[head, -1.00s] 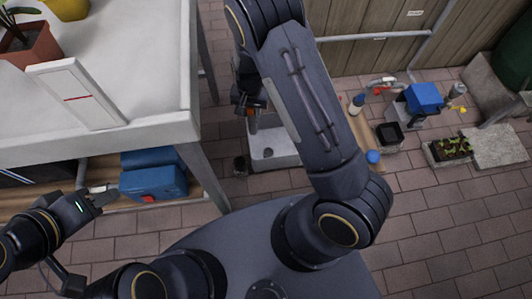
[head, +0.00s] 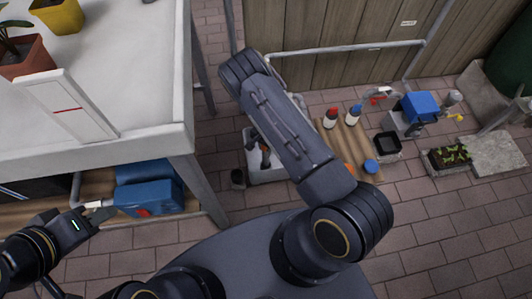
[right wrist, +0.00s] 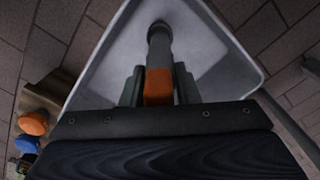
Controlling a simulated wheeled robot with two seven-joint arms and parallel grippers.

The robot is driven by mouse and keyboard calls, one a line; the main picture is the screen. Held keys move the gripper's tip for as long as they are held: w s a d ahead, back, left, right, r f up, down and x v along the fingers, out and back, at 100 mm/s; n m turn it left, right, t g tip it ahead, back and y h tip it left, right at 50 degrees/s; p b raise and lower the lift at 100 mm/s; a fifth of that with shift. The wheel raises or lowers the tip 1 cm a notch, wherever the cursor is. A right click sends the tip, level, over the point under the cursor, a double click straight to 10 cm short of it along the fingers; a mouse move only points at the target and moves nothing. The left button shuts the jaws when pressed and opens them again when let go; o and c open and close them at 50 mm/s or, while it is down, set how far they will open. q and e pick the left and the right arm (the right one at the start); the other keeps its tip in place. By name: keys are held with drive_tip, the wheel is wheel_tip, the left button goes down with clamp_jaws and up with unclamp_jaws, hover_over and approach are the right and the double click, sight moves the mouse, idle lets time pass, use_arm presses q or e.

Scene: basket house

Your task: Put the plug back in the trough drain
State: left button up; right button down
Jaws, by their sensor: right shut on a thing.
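The pale grey trough (head: 283,176) stands on the paving, partly hidden by my right arm; its inside fills much of the right wrist view (right wrist: 215,55). My right gripper (right wrist: 158,88) is down inside the trough, fingers shut on an orange block. This looks like the grip of the plug (right wrist: 158,86), with a dark rod (right wrist: 159,45) running from it toward the trough floor. The drain hole is not visible, so I cannot tell whether the plug is seated. My left gripper (head: 100,210) is beside a blue toolbox under the bench, its fingers too small to judge.
A white bench (head: 150,110) with pots stands left. The blue toolbox (head: 147,198) is on its lower shelf. A small dark pot (head: 238,178) stands left of the trough. Bottles (head: 331,118) and a blue lid (head: 371,166) lie right on a board. Paving at lower right is clear.

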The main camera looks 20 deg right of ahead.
sight(266, 153)
wheel_tip(266, 153, down, 3)
drive_tip(key=shift+f+b, duration=0.1)
drive_tip(key=shift+b, duration=0.35)
drive_tip(key=shift+f+b, duration=0.3)
drive_tip(key=shift+b, duration=0.05)
drive_tip(key=c, duration=1.1)
unclamp_jaws()
drive_tip(key=shift+r, duration=0.1)
